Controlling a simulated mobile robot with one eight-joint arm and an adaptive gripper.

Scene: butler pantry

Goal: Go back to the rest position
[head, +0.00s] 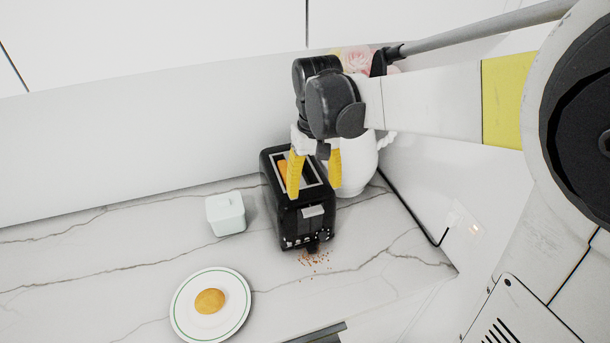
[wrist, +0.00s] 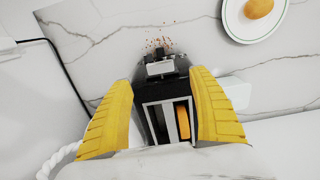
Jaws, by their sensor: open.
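My gripper (head: 314,175) has yellow fingers spread open above the black toaster (head: 305,222). In the wrist view the open gripper (wrist: 163,112) frames the toaster (wrist: 157,83), with one finger on each side and nothing held between the tips. An orange-brown slice of bread (wrist: 182,122) stands in one toaster slot; the other slot looks empty. The slice also shows in the head view (head: 282,166), partly hidden by a finger. I cannot tell whether the fingers touch the toaster.
A white plate (head: 182,320) with a green ring holds a round bun (head: 209,301). A small white lidded box (head: 226,214) stands left of the toaster. A white vase (head: 358,165) with pink flowers stands close behind. Crumbs (head: 316,258) lie before the toaster. A cord (head: 411,213) runs to the wall outlet.

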